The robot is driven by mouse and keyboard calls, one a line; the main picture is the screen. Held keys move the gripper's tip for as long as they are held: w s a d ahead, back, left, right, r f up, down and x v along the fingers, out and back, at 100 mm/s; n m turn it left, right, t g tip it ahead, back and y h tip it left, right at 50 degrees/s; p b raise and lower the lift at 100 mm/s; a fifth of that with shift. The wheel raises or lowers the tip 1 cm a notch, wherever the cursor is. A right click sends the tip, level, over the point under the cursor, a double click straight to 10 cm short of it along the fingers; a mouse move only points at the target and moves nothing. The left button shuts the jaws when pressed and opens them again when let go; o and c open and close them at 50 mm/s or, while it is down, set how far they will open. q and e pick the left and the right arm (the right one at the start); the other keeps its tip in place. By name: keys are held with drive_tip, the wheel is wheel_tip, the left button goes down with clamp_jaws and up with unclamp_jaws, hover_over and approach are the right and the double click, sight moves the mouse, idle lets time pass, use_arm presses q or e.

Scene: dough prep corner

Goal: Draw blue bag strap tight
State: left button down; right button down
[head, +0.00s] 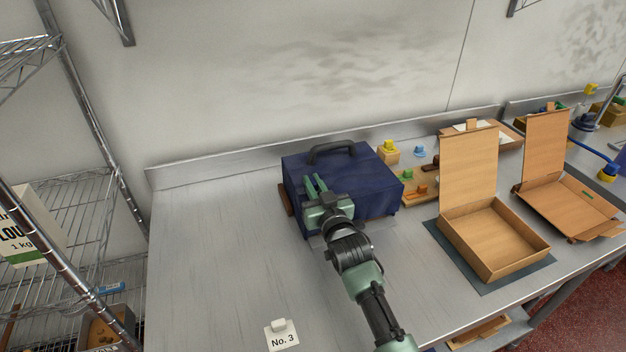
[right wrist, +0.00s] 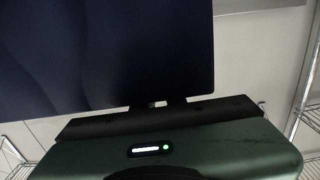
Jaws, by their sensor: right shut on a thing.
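The dark blue bag (head: 365,180), a boxy one with a black handle (head: 332,152) on top, stands on the steel worktop. My right gripper (head: 316,184) is at the bag's near side, with its two green fingers against the blue face. It is shut on what seems to be the bag's strap; the strap itself is mostly hidden by the fingers. In the right wrist view the bag's dark blue face (right wrist: 110,50) fills the upper left, close to the gripper. My left gripper is not in view.
An open cardboard box (head: 495,255) stands on a dark mat to the right, with another (head: 570,205) beyond. Small coloured knobbed blocks (head: 420,190) sit right of the bag. A "No. 3" card (head: 282,338) is near the front edge. The worktop left of the bag is clear.

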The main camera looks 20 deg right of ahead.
sight(335, 187)
drive_tip(key=shift+d, duration=0.1)
drive_tip(key=shift+d+p, duration=0.4)
drive_tip(key=shift+d, duration=1.75)
drive_tip(key=shift+w+d, duration=0.1)
drive_tip(key=shift+d, duration=0.45)
drive_tip(key=c, duration=1.4)
unclamp_jaws()
drive_tip(key=shift+c, duration=0.2)
drive_tip(key=shift+s+p, duration=0.5)
drive_tip(key=shift+s, duration=0.05)
drive_tip(key=shift+s+p, duration=1.35)
drive_tip(key=shift+s, duration=1)
drive_tip(key=s+p, duration=0.2)
drive_tip(key=s, duration=0.4)
drive_tip(key=shift+s+d+p, duration=0.15)
drive_tip(key=shift+p, duration=0.2)
